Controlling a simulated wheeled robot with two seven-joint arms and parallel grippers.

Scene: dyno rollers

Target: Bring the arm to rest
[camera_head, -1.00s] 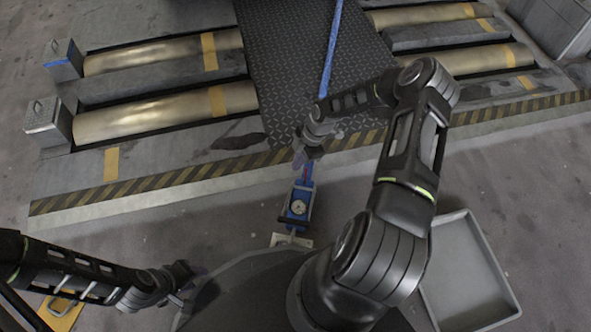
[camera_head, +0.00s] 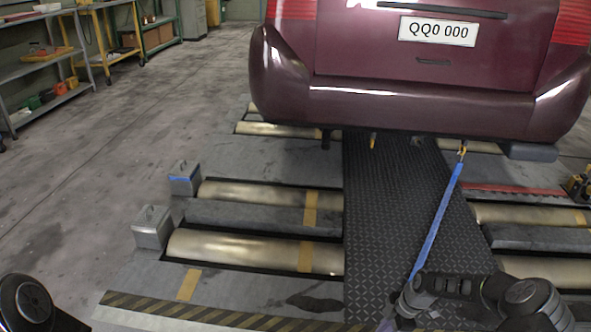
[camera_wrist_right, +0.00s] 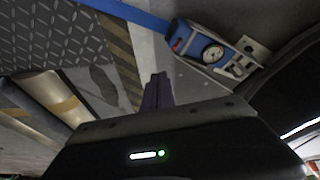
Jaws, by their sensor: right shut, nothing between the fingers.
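My right arm (camera_head: 470,288) reaches in from the lower right in the head view, its forward end over the near end of the dark tread-plate strip. Its gripper is mostly cut off by the bottom edge there. In the right wrist view my right gripper (camera_wrist_right: 158,88) has its fingers together, with nothing between them. A blue device with a round dial (camera_wrist_right: 212,52) lies apart from the fingers, beyond them to the right. At the lower left of the head view a joint of my left arm (camera_head: 32,302) shows; the left gripper is out of view.
A blue strap (camera_head: 436,222) runs from a hook under the maroon car (camera_head: 420,95) toward my right arm. Metal rollers (camera_head: 255,251) flank the tread-plate strip (camera_head: 385,200). A striped floor edge (camera_head: 190,312) lies in front. Shelves (camera_head: 40,80) stand far left.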

